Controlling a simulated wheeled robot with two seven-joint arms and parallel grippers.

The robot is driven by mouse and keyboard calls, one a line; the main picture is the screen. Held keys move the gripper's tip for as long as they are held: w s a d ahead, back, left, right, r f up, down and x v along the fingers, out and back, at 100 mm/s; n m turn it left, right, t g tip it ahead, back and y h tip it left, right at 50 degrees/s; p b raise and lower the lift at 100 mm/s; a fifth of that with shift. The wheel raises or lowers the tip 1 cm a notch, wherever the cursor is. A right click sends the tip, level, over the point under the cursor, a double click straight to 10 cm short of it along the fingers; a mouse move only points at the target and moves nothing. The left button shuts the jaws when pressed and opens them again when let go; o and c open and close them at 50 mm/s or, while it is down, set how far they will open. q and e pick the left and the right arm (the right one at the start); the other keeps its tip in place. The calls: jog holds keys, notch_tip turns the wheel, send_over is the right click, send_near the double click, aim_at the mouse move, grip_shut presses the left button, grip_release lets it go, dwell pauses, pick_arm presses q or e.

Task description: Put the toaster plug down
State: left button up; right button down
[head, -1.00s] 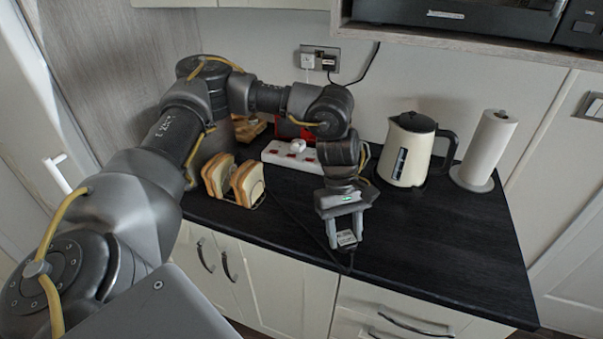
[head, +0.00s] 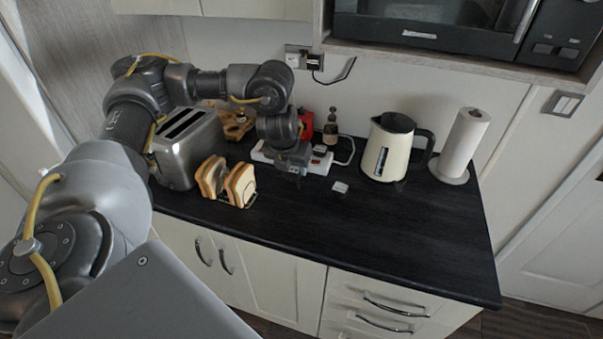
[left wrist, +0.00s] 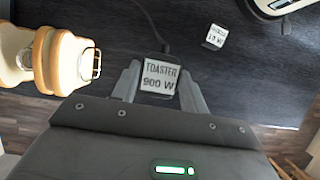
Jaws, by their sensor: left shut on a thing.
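My left gripper (head: 296,178) is over the back middle of the black counter, in front of the white power strip (head: 320,164). In the left wrist view its fingers (left wrist: 160,85) are shut on the toaster plug (left wrist: 160,77), a pale block labelled "TOASTER 900 W". A dark cable runs up from the plug in that view. In the head view I cannot make out the plug, nor whether it touches the counter. The silver toaster (head: 188,150) stands at the left, partly behind my arm. My right gripper is not in view.
Another labelled plug (head: 340,187) lies on the counter right of the gripper; it also shows in the left wrist view (left wrist: 215,36). A toast rack with bread (head: 240,186) is to the left. A cream kettle (head: 388,155) and paper towel roll (head: 464,145) stand right. The front counter (head: 390,245) is clear.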

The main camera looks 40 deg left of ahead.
pick_arm(q)
jog(key=shift+a+r, duration=0.1)
jog(key=shift+w+a+f+n, duration=0.2)
jog(key=shift+w+n, duration=0.05)
jog(key=shift+n, duration=0.05)
jog(key=w+a+f+b, duration=0.2)
jog(key=a+f, duration=0.1)
jog(key=w+a+f+b, duration=0.1)
jog(key=w+a+f, duration=0.1)
jog(key=a+f, duration=0.1)
jog(key=w+a+f+b, duration=0.2)
jog(key=w+a, duration=0.1)
jog(key=a, duration=0.1)
jog(key=shift+f+b, duration=0.3)
jog(key=shift+f, duration=0.1)
jog(key=shift+w+a+f, duration=0.1)
jog(key=shift+w+a, duration=0.1)
jog(key=shift+a, duration=0.1)
jog(key=shift+w+a+f+b, duration=0.15)
jog(key=shift+f+b, duration=0.35)
jog(key=shift+f, duration=1)
jog(key=shift+a+f, duration=0.1)
jog(key=shift+f, duration=0.3)
jog(key=shift+r, duration=0.1)
